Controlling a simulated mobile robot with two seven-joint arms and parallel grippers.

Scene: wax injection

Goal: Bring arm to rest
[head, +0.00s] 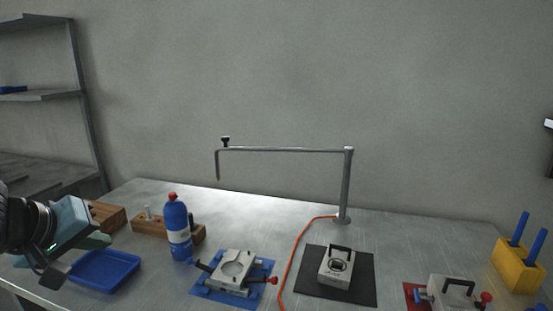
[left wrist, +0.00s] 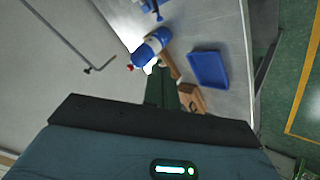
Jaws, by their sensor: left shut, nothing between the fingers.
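My left arm comes in from the left in the head view. Its gripper (head: 98,241) hangs above the left end of the metal table (head: 400,236), near the blue tray (head: 105,270). In the left wrist view the fingers (left wrist: 161,78) are together with nothing between them. The blue bottle (left wrist: 150,48) and wooden blocks show beyond them. My right gripper is not seen in either view.
The blue bottle (head: 178,228) stands by a wooden block (head: 150,227). A mould on a blue mat (head: 259,295), a mould on a black mat (head: 362,288), an orange cable (head: 291,256) and a metal post arm (head: 346,185) stand rightward. A yellow holder (head: 518,266) is far right.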

